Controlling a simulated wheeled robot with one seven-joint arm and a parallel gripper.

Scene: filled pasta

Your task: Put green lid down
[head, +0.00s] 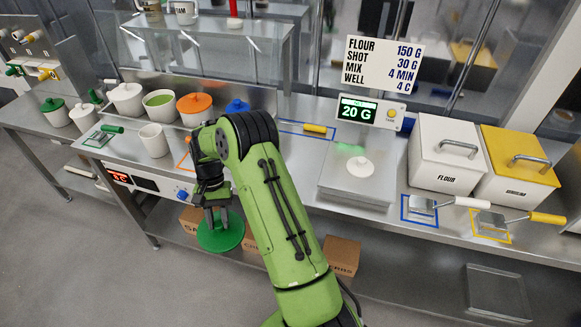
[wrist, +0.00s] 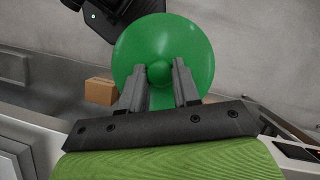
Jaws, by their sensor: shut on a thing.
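My gripper (head: 216,212) is shut on the knob of the green lid (head: 222,236). It holds the lid in the air in front of the counter's front edge. In the wrist view the round green lid (wrist: 135,48) fills the upper middle, with its knob between the two fingers (wrist: 160,82). The open pot with green contents (head: 158,103) stands on the counter behind, to the left of the orange-lidded pot (head: 194,105).
A white cup (head: 153,139) stands near the front edge. Pots with white (head: 126,97) and blue (head: 237,106) lids stand along the back. A scale (head: 358,184) bears a white item. Boxes (head: 341,254) sit on the lower shelf.

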